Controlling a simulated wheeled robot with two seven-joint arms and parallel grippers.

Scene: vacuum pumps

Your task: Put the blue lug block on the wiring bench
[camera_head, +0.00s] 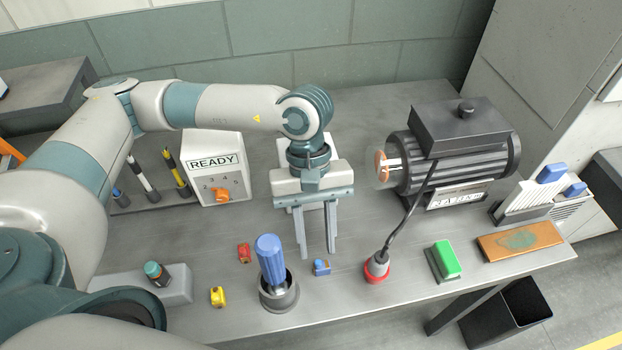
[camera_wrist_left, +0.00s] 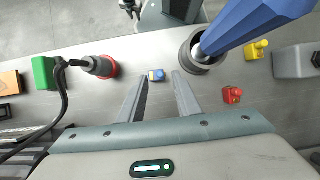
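The small blue lug block (camera_head: 321,267) lies on the grey metal bench (camera_head: 370,215), between a blue-handled tool in a round cup and a red connector. It also shows in the left wrist view (camera_wrist_left: 157,75), just beyond and between the fingertips. My left gripper (camera_head: 317,253) points down over the bench, open and empty, with its two fingers apart; in the left wrist view its fingers (camera_wrist_left: 160,78) frame the block from behind. I cannot tell whether the fingertips are level with the block. No surface is labelled as the wiring bench.
The blue-handled tool (camera_head: 270,258) stands upright close left of the block. Red (camera_head: 244,253) and yellow (camera_head: 218,296) blocks lie farther left. The red connector (camera_head: 376,268) is cabled to a black motor (camera_head: 455,155). A green block (camera_head: 444,260) sits right; the READY box (camera_head: 215,168) stands behind.

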